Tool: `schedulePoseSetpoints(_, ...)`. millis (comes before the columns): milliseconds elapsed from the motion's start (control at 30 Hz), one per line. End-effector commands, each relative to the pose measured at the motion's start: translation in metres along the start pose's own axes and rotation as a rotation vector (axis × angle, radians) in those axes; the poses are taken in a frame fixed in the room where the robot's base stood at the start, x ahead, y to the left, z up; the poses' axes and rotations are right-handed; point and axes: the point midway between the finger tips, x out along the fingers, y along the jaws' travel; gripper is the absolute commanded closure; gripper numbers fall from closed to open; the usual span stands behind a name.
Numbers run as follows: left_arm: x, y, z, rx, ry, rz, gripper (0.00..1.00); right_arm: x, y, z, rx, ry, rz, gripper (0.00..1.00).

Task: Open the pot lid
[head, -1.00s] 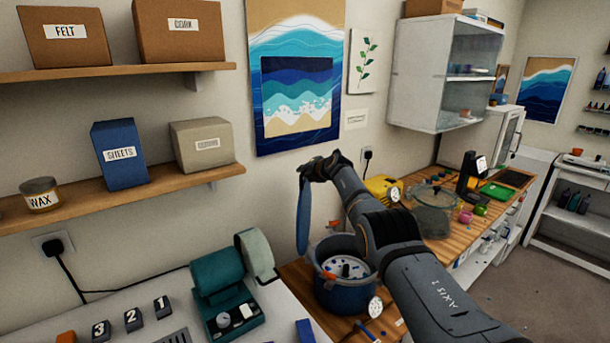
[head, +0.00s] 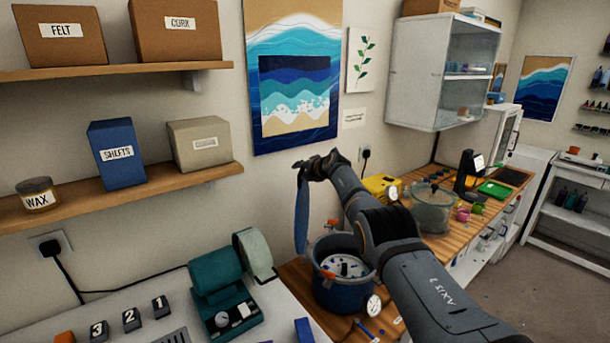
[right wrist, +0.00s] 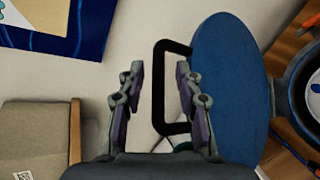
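The blue pot (head: 345,295) stands on the wooden bench, its top uncovered and pale contents with dark bits showing. Its blue lid (head: 302,218) stands nearly upright, edge-on, at the pot's left side. My right gripper (head: 318,168) is at the lid's upper edge. In the right wrist view the lid (right wrist: 230,85) lies beside the pot rim (right wrist: 285,100), and its black handle (right wrist: 158,90) passes between the fingers of my right gripper (right wrist: 160,70). The fingers are apart, with gaps seen beside the handle bar. My left gripper is out of view.
A teal machine (head: 225,295) stands on the white table left of the pot. A yellow case (head: 382,187) and a glass pot (head: 433,208) stand behind my right arm. Shelves with boxes (head: 116,153) line the wall at left.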

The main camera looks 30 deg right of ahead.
Motion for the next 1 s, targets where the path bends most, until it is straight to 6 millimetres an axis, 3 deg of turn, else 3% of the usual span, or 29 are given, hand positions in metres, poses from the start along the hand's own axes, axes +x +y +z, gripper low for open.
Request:
schedulePoseSetpoints(267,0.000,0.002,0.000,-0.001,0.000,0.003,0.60,-0.007,-0.002,0.001,-0.004,-0.001,0.000,0.65)
schedulePoseSetpoints(467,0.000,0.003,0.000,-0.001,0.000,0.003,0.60,-0.024,-0.009,-0.001,-0.002,-0.003,-0.003,0.65)
schedulePoseSetpoints(1000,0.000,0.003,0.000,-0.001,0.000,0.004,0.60,-0.104,-0.041,-0.018,-0.004,-0.002,-0.007,0.65)
